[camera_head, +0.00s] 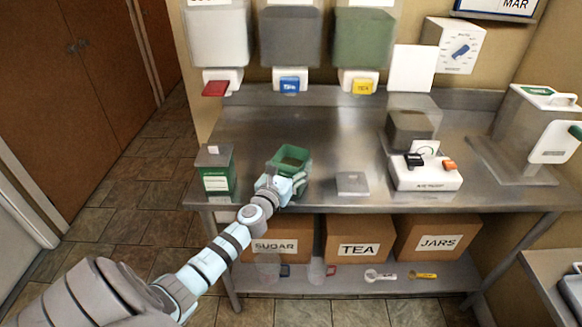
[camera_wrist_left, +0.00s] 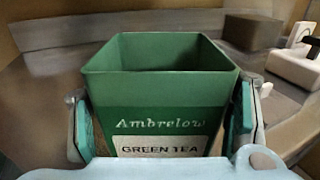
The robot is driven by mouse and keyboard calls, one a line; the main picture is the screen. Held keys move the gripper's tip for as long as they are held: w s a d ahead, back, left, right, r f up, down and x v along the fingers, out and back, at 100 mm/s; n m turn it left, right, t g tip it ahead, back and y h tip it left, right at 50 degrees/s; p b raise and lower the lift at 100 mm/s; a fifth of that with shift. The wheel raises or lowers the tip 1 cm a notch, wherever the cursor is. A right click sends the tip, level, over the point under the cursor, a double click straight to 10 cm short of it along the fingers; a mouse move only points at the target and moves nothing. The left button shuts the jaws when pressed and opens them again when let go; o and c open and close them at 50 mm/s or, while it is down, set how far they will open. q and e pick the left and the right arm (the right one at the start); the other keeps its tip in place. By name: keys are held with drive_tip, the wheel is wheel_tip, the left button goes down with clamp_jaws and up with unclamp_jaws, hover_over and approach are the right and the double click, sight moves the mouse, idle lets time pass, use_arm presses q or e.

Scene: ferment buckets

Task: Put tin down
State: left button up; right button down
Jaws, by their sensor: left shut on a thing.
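A green open-topped square tin (camera_wrist_left: 165,95) labelled "Ambrelow GREEN TEA" fills the middle of the left wrist view. It also shows in the head view (camera_head: 291,157), at the front middle of the steel table (camera_head: 340,130). My left gripper (camera_head: 281,184) is shut on the tin, with one finger pad on each side. The tin is upright. I cannot tell whether its base touches the table top. My right gripper is in neither view.
A green tin with a white cap (camera_head: 217,170) stands at the table's left front corner. A flat grey square piece (camera_head: 352,183) lies right of the held tin, with a white scale (camera_head: 424,172) beyond. Dispensers (camera_head: 290,40) hang above the back. Labelled boxes (camera_head: 358,240) sit on the shelf below.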

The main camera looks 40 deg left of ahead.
use_arm(q)
drive_tip(key=shift+f, duration=0.25)
drive_tip(key=o, duration=1.5)
drive_tip(key=shift+w, duration=0.1)
drive_tip(key=shift+r, duration=0.1)
